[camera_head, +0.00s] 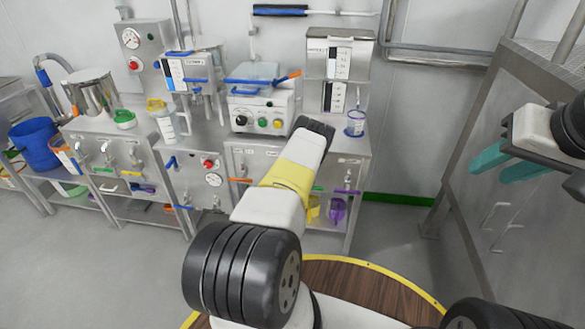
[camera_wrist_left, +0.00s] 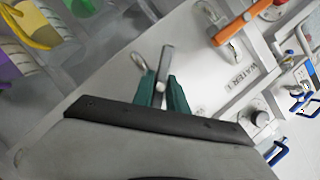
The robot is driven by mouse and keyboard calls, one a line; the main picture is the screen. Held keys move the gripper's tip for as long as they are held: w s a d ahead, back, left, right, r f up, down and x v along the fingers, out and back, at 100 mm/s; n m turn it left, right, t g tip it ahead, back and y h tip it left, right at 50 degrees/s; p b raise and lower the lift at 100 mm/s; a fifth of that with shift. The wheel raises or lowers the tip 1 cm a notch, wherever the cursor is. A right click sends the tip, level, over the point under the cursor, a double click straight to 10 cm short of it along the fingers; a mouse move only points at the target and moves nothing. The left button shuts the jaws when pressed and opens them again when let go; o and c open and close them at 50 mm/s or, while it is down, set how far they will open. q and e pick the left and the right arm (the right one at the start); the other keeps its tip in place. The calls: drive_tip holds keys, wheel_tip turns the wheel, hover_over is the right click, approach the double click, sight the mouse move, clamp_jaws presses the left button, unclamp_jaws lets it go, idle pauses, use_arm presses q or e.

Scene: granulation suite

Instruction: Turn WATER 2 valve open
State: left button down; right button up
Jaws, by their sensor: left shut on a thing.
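In the left wrist view, my left gripper (camera_wrist_left: 165,85) has its teal fingers on either side of a grey metal valve lever (camera_wrist_left: 165,65), shut on it. The lever stands out from a pale panel (camera_wrist_left: 205,55). A label beginning with WATER (camera_wrist_left: 238,80) sits to its right, by an orange-handled valve (camera_wrist_left: 245,22); its number is hard to read. No WATER 2 label can be made out. In the head view, my left forearm hides the left gripper and the held lever. My right gripper (camera_head: 508,163) is open and empty at the far right.
A steel bench (camera_head: 350,165) carries a control box (camera_head: 265,108) with coloured knobs. In the left wrist view, a dark knob (camera_wrist_left: 262,118) and blue handles (camera_wrist_left: 275,155) lie right of the lever. A large steel cabinet (camera_head: 505,130) stands near my right gripper. The left floor is clear.

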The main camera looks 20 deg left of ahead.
use_arm(q)
drive_tip(key=n+h, duration=0.2)
drive_tip(key=n, duration=0.2)
drive_tip(key=shift+a+n+h, duration=0.1)
drive_tip(key=shift+n+h, duration=0.2)
drive_tip(key=shift+h, duration=0.1)
drive_tip(key=shift+n+h, duration=0.9)
drive_tip(key=shift+n, duration=0.3)
drive_tip(key=c, duration=1.3)
unclamp_jaws()
drive_tip(key=v, duration=0.8)
drive_tip(key=shift+f, duration=0.1)
